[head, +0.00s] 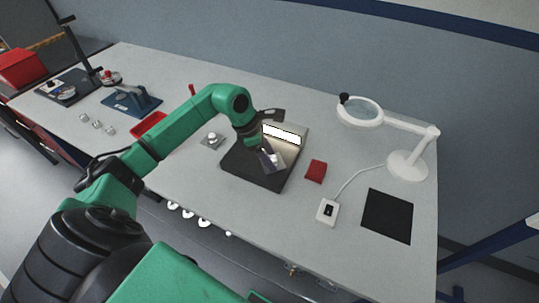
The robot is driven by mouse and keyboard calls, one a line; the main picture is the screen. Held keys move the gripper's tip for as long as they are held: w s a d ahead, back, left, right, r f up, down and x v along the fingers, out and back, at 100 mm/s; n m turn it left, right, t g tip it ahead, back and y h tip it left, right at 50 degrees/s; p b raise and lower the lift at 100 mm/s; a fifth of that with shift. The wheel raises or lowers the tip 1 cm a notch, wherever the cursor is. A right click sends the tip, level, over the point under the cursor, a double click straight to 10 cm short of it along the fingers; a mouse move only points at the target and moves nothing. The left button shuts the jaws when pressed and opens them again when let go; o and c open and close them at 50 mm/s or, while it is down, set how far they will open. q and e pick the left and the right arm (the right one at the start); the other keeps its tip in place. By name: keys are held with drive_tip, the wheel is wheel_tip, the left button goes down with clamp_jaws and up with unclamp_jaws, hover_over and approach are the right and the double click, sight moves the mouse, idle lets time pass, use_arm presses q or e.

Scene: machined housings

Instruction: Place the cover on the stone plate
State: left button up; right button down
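A dark, thick stone plate (238,166) lies near the middle of the bench. A pale metallic, box-like piece (295,147) with a bright white strip shows over its back right part; whether this is the cover, I cannot tell. My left gripper (271,159) reaches down over the plate, in front of the metallic piece. Its fingers are small and partly hidden by the wrist, so I cannot tell whether they hold anything. My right gripper is not in view.
A small silver knobbed part (212,139) lies left of the plate. A red block (316,171), a white switch box (327,210) with cable, a black mat (387,215) and a magnifier lamp (407,165) are on the right. A red tray (150,125) and blue fixture (131,101) are left.

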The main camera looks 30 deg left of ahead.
use_arm(q)
drive_tip(key=shift+r, duration=0.1)
drive_tip(key=shift+r, duration=0.2)
drive_tip(key=b+v, duration=0.2)
drive_tip(key=v, duration=0.9)
drive_tip(key=shift+r, duration=0.4)
drive_tip(key=shift+a, duration=0.1)
